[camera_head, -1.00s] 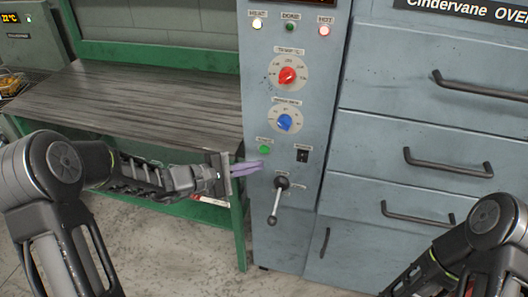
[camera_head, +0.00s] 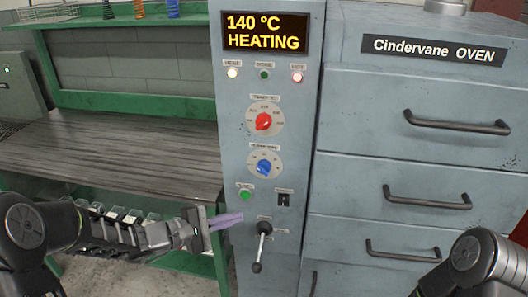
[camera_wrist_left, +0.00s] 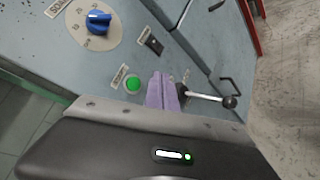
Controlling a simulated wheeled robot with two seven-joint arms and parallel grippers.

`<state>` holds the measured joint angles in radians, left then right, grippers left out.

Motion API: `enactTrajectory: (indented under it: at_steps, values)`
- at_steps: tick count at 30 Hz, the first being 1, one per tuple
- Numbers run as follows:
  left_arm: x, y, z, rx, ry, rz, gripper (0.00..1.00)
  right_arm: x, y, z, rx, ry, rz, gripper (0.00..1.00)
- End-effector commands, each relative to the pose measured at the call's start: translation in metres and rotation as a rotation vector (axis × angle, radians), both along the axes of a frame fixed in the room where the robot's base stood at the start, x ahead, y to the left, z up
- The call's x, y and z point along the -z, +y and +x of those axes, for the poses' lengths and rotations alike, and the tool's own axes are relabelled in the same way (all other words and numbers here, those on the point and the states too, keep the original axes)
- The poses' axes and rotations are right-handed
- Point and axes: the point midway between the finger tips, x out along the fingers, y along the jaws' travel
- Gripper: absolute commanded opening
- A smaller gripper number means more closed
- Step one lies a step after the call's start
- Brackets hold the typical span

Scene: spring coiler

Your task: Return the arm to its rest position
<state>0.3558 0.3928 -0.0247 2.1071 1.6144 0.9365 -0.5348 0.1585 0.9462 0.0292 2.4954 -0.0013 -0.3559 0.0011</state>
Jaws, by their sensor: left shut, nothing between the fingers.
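My left gripper (camera_head: 228,220) has purple fingers, shut together with nothing between them. It is in front of the oven's control panel (camera_head: 231,143), just below and left of the green button (camera_head: 245,195). In the left wrist view the shut fingers (camera_wrist_left: 161,92) are right of the green button (camera_wrist_left: 132,84) and left of the lever's black knob (camera_wrist_left: 229,102). I cannot tell whether they touch the panel. My left arm reaches in from the left, low in the head view. My right arm's dark joint shows at the lower right; its gripper is out of the picture.
The display (camera_head: 266,33) reads 140 °C HEATING. Red (camera_head: 263,121) and blue (camera_head: 264,167) dials, a black switch (camera_head: 284,199) and a lever (camera_head: 262,241) are on the panel. Oven drawers (camera_head: 425,160) stand right. A green-framed bench (camera_head: 120,150) stands left, its top clear near the oven.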

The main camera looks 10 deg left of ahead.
Motion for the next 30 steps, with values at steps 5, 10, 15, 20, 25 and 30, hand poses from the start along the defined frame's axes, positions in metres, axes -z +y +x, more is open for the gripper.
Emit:
enactTrajectory:
  at_steps: [5, 10, 15, 20, 25, 30]
  values:
    - [0.013, 0.004, 0.0, -0.021, 0.059, 0.018, 0.0, 0.0, 0.0, 0.001, 0.001, -0.002, 0.0, 0.36]
    - [0.076, 0.011, -0.03, 0.014, 0.227, 0.209, 0.0, 0.0, 0.0, 0.001, 0.001, -0.002, 0.0, 0.36]
    - [0.178, 0.017, -0.1, 0.143, 0.415, 0.548, 0.0, -0.001, 0.0, 0.0, 0.001, -0.002, 0.0, 0.36]
    - [0.263, 0.018, -0.173, 0.379, 0.39, 0.951, 0.0, -0.002, 0.0, 0.0, 0.001, -0.002, 0.0, 0.36]
    - [0.302, -0.038, -0.228, 0.673, 0.101, 1.132, 0.0, -0.004, 0.0, 0.0, 0.001, -0.002, 0.0, 0.36]
    - [0.314, -0.081, -0.28, 0.862, 0.004, 1.09, 0.0, -0.005, 0.0, 0.0, 0.001, -0.002, 0.0, 0.36]
